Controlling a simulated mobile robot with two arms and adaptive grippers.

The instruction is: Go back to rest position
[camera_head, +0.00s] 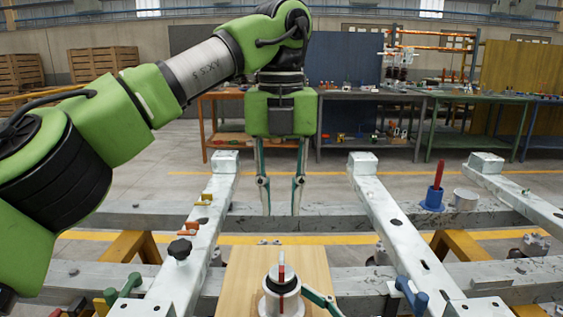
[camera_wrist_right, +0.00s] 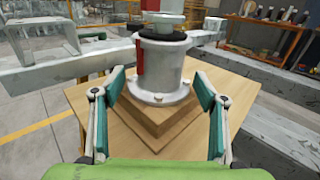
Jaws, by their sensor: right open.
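My left gripper (camera_head: 281,208) hangs pointing down in the head view, above the far grey beam. Its two fingers are apart with nothing between them. My right gripper (camera_wrist_right: 158,84) is open in the right wrist view, with one finger on each side of the isolator (camera_wrist_right: 160,72). Gaps show between the fingers and the isolator. The isolator is a grey flanged cylinder with a dark ring and a red strip, upright on a wooden block. It also shows in the head view (camera_head: 283,296), with part of a right finger (camera_head: 322,300) beside it.
A wooden board (camera_head: 305,262) lies under the isolator between white frame beams (camera_head: 395,215).

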